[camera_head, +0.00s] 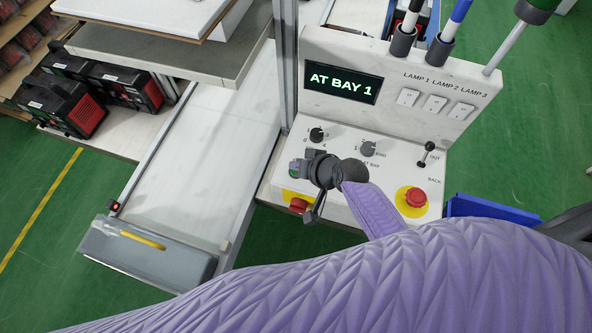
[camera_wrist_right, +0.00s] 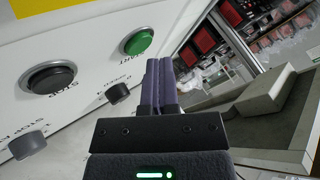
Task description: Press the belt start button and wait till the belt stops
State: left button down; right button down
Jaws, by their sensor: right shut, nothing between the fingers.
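The green START button (camera_wrist_right: 138,42) is on the console's pale face in the right wrist view, with the dark STOP button (camera_wrist_right: 48,78) to its left. My right gripper (camera_wrist_right: 160,64) is shut and empty, its purple fingertips close beside the green button; I cannot tell whether they touch it. The display (camera_head: 342,82) reads AT BAY 1. The pale belt (camera_head: 210,140) runs beside the console; one still frame does not show whether it moves. My left gripper is out of view.
A grey tray-like box (camera_head: 146,252) with a yellow item lies at the belt's near end. A red button on yellow (camera_head: 415,197) and another red button (camera_head: 298,205) are close to my right arm. Lamp switches (camera_head: 435,103), knobs and a lever (camera_head: 424,154) crowd the console.

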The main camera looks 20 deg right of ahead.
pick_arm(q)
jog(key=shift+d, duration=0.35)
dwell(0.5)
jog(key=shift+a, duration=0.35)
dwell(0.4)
pick_arm(e)
jog(key=shift+f, duration=0.1)
jog(key=shift+f+b, duration=0.35)
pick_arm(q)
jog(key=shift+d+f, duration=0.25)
